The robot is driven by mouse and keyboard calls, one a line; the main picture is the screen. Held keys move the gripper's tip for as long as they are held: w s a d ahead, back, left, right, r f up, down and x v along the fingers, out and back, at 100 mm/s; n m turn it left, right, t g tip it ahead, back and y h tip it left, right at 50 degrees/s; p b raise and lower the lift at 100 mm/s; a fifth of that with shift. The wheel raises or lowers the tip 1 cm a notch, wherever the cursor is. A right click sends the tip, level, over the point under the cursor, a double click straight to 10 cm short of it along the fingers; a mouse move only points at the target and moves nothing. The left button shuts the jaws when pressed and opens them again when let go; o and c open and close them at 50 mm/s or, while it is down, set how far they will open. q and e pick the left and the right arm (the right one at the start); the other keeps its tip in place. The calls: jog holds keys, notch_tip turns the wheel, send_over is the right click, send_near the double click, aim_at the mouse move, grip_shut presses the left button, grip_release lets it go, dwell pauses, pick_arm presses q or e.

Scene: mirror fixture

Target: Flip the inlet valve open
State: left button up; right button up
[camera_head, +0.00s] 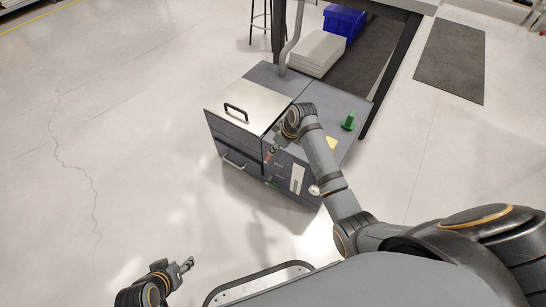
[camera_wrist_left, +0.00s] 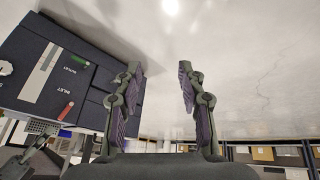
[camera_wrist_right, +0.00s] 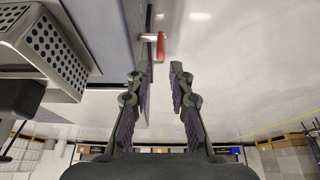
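The inlet valve has a red handle (camera_head: 268,156) on the front of the grey machine (camera_head: 333,183). In the left wrist view the red handle (camera_wrist_left: 66,111) sits by the word INLET, with the green outlet handle (camera_wrist_left: 78,60) nearby. In the right wrist view the red handle (camera_wrist_right: 161,47) sticks out from a metal stem, just beyond the fingertips and roughly in line with their gap. My right gripper (camera_wrist_right: 160,68) is open and empty; my forearm partly hides it in the head view. My left gripper (camera_head: 187,265) is open, empty and away from the machine, low over the floor.
The machine's top has a metal lid with a black handle (camera_head: 236,112), a green part (camera_head: 348,121) and a yellow piece (camera_head: 332,143). A perforated metal box (camera_wrist_right: 45,45) is left of the right fingers. A blue crate (camera_head: 343,22) stands behind. Floor at left is clear.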

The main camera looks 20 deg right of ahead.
aim_at(268, 156)
pick_arm(q)
jog(key=w+a+r+t+b, duration=0.1)
jog(key=w+r+t+b, duration=0.2)
jog(key=w+r+t, duration=1.1)
pick_arm(e)
jog(key=x, duration=0.6)
jog(key=shift+a+f, duration=0.1)
jog(key=shift+f, duration=0.05)
jog(key=shift+b+x, duration=0.65)
jog(key=shift+x, duration=0.4)
jog(key=shift+b+x, duration=0.55)
jog(key=shift+x, duration=0.45)
pick_arm(q)
notch_tip(268, 156, up, 24)
jog(key=m+t, duration=0.1)
jog(key=t, duration=0.6)
jog(key=shift+s+a+r+h, duration=0.2)
jog(key=shift+s+r+h, duration=0.05)
jog(key=shift+s+h, duration=0.15)
pick_arm(e)
jog(key=shift+c, duration=0.4)
grip_shut()
